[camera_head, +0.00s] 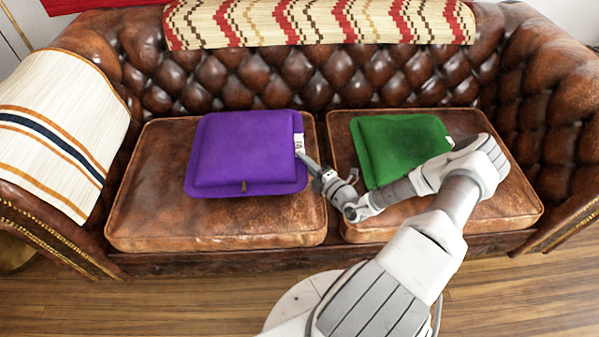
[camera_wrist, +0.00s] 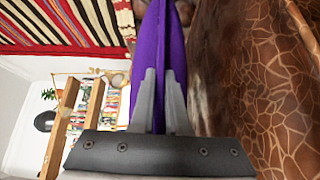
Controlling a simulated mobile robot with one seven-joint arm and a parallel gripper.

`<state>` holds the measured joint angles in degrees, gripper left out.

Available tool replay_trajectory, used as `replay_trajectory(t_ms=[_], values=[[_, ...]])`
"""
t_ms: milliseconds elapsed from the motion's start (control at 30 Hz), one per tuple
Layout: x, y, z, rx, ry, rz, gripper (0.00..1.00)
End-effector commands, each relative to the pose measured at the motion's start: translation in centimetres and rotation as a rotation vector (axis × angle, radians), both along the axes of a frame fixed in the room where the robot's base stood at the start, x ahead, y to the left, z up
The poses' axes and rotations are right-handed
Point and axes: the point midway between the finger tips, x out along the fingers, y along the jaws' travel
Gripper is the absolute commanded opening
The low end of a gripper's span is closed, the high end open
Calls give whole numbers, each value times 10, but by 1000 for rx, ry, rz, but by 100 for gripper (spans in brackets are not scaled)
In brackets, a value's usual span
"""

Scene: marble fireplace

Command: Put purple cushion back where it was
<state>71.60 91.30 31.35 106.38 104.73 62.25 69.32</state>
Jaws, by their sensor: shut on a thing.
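The purple cushion (camera_head: 245,150) lies on the left seat of the brown leather sofa, a little tilted in outline, with a white tag on its right edge. My gripper (camera_head: 305,156) reaches in from the right and is shut on the cushion's right edge near the tag. In the wrist view the purple cushion (camera_wrist: 174,45) shows edge-on between the two fingers of my gripper (camera_wrist: 161,85). The cushion's underside and far side are hidden. I cannot tell in the head view whether it rests fully on the seat.
A green cushion (camera_head: 396,145) lies on the right seat, partly behind my arm. A patterned throw (camera_head: 320,22) hangs over the backrest and a striped throw (camera_head: 62,130) covers the left armrest. The left seat (camera_head: 150,215) is bare around the purple cushion.

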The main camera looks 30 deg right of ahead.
Motion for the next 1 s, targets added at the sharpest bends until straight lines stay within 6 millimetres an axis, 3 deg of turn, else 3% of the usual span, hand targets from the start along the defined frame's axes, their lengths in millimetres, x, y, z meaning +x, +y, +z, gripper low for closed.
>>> replay_trajectory(t_ms=[233,467,867,900,1000], values=[[9,6,-11,4,-4,-2,0],[9,6,-44,3,-3,-1,0],[9,6,-48,3,-4,-1,0],[8,6,-48,1,0,-1,20],[8,6,-48,1,0,-1,38]])
